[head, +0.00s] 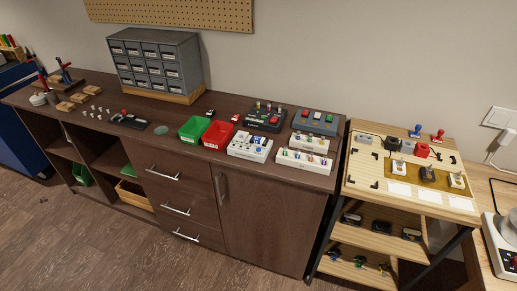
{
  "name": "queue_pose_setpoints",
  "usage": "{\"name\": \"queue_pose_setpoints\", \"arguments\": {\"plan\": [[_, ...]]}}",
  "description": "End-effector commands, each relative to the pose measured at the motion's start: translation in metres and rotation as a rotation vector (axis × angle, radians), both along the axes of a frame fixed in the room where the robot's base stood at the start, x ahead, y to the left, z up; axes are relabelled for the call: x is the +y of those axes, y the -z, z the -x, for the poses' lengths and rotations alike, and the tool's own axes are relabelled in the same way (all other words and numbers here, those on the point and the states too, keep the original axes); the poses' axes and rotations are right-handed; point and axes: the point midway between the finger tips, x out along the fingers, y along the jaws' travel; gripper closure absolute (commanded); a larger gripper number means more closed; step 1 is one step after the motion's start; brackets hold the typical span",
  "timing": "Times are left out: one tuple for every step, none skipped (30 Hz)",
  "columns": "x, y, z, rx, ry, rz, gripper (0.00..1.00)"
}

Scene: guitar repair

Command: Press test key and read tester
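I cannot tell for sure which unit is the tester or which button is the test key. On the dark wood bench, a blue-grey box (315,122) with red and green buttons stands at the right back. A black box (265,117) with several coloured tops and buttons stands left of it. Any readout or lettering is too small to read. My gripper is not in view.
Green (194,129) and red (218,134) bins stand left of the units. A grey drawer cabinet (155,61) stands at the back. A light wood stand (410,196) with switches is at the right. A grey-white device (500,245) is cut off at the right edge.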

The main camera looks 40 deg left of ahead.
Motion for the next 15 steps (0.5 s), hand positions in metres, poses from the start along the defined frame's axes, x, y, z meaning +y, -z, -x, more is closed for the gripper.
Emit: {"name": "queue_pose_setpoints", "arguments": {"plan": [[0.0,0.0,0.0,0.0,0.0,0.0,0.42],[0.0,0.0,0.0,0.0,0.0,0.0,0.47],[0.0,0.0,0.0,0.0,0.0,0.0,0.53],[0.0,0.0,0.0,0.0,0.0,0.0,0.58],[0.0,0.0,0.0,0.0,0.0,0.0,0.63],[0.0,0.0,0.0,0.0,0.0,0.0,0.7],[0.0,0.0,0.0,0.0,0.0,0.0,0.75],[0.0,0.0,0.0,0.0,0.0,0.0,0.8],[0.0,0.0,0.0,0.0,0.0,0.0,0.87],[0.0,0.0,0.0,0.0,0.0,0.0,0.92],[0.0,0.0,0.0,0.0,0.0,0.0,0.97],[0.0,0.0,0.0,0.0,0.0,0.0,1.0],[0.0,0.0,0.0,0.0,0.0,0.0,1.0],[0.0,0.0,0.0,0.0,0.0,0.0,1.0],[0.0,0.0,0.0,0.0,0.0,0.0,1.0]]}}
